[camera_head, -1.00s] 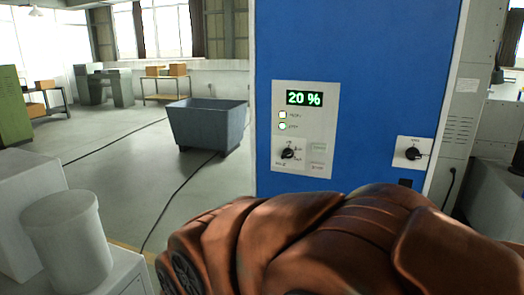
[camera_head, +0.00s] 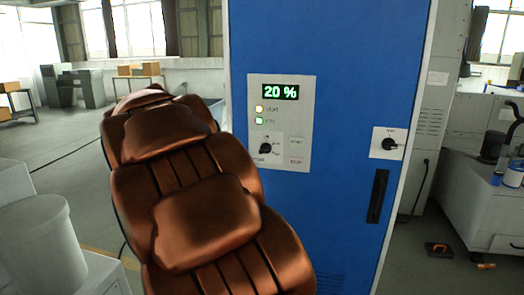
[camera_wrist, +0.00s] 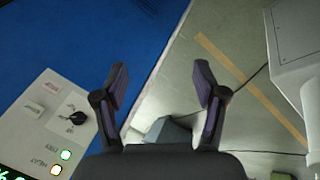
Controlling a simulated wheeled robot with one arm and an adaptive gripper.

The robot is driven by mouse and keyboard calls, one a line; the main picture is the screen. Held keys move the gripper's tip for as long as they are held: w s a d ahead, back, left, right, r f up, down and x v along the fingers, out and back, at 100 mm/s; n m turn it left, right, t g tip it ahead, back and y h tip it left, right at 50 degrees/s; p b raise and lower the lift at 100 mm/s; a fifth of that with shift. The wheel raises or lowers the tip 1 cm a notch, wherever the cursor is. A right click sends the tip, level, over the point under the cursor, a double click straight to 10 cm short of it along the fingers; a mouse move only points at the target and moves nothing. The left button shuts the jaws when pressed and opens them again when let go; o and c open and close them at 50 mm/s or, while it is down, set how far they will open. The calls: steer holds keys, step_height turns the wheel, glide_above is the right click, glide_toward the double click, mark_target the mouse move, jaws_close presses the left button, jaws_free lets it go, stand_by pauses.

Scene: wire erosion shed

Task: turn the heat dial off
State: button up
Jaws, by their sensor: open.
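A pale control panel (camera_head: 306,120) on the blue cabinet (camera_head: 345,60) has a black dial (camera_head: 266,147) at its lower left, below a "20 %" display (camera_head: 280,92) and two lit lamps. A second black dial (camera_head: 389,143) sits on a white plate to the right. The dials' labels are too small to read surely. In the wrist view, the panel's dial (camera_wrist: 78,118) is left of my gripper (camera_wrist: 160,84), which is open and empty, apart from the panel. My arm hides my gripper in the head view.
A black handle (camera_head: 377,196) is on the cabinet door. A white bin (camera_head: 45,240) stands at lower left. A grey tub (camera_head: 200,110) is partly behind my arm. A cable crosses the floor at left. An orange-black object (camera_head: 438,249) lies on the floor at right.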

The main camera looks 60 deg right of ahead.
steer(key=w+d+r+m+h, duration=0.1)
steer(key=w+d+r+h, duration=0.15)
steer(key=d, duration=0.55)
steer(key=w+d+r+m+h, duration=0.1)
steer(key=w+d+r+m, duration=0.15)
steer(key=d, duration=0.45)
steer(key=m+g+h+b, duration=0.1)
steer(key=h, duration=0.1)
glide_toward(264, 149)
steer(key=d, duration=0.2)
steer(key=shift+y, duration=0.25)
steer(key=shift+w+f+p+x, duration=0.15)
steer(key=shift+p+x, duration=0.3)
steer(key=shift+x, duration=1.6)
steer(key=shift+w+f+p+x, duration=0.15)
steer(key=shift+p+x, duration=0.25)
steer(key=shift+x, duration=1.7)
steer(key=shift+a+r, duration=0.1)
steer(key=shift+a, duration=0.05)
steer(key=shift+c, duration=0.2)
steer(key=c, duration=1.1)
